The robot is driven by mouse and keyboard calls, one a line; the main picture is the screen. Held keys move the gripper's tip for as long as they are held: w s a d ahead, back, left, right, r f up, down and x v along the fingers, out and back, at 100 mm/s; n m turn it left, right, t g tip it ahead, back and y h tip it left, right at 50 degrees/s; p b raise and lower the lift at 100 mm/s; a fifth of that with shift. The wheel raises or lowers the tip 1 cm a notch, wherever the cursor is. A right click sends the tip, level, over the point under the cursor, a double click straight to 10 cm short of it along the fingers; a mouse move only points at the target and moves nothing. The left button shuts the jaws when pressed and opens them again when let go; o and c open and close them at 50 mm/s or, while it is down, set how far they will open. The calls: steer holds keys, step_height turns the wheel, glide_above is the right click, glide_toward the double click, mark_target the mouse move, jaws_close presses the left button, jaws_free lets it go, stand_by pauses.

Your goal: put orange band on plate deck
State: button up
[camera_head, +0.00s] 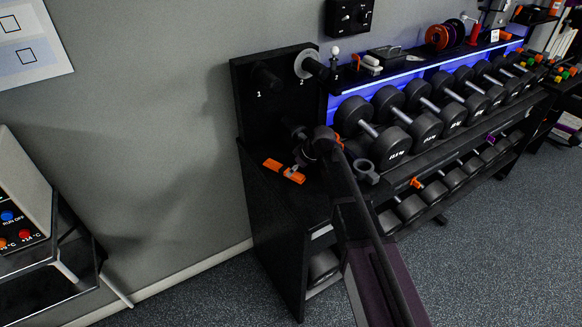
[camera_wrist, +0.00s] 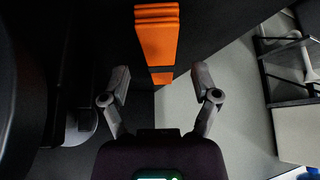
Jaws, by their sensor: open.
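The orange band (camera_head: 284,171) lies folded on the black deck (camera_head: 262,180) in front of the upright board with pegs marked 1 and 2. It appears as a stacked orange strip with a dark gap in the wrist view (camera_wrist: 157,40). My gripper (camera_wrist: 162,76) is open and empty, its two fingers apart. The band lies ahead of the fingers, its near end close to the space between the tips. In the head view my gripper is dark against the dark board, just right of the band, and its fingertips are hard to make out. I cannot tell its height above the deck.
The peg board (camera_head: 262,100) rises behind the deck, with a pale disc (camera_head: 306,64) on peg 2. Dumbbells (camera_head: 383,140) fill the rack to the right. A shelf above them holds coloured plates (camera_head: 437,37). Open floor lies in front.

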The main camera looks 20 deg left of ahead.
steer(key=p+v, duration=0.9)
steer(key=v, duration=0.2)
stand_by(0.3)
stand_by(0.8)
steer(key=s+d+m+h, duration=0.2)
steer(key=s+d+m, duration=0.2)
steer(key=d, duration=0.7)
steer(key=s+d+f+m+g+h, duration=0.1)
steer(key=s+d+m, duration=0.4)
steer(key=d, duration=0.7)
steer(key=s+d+f+m+h, duration=0.1)
steer(key=s+d+m, duration=0.4)
steer(key=d, duration=0.6)
steer(key=shift+s+d+f+g+h, duration=0.25)
steer(key=shift+s+d+g+h, duration=0.15)
steer(key=shift+s+h, duration=0.45)
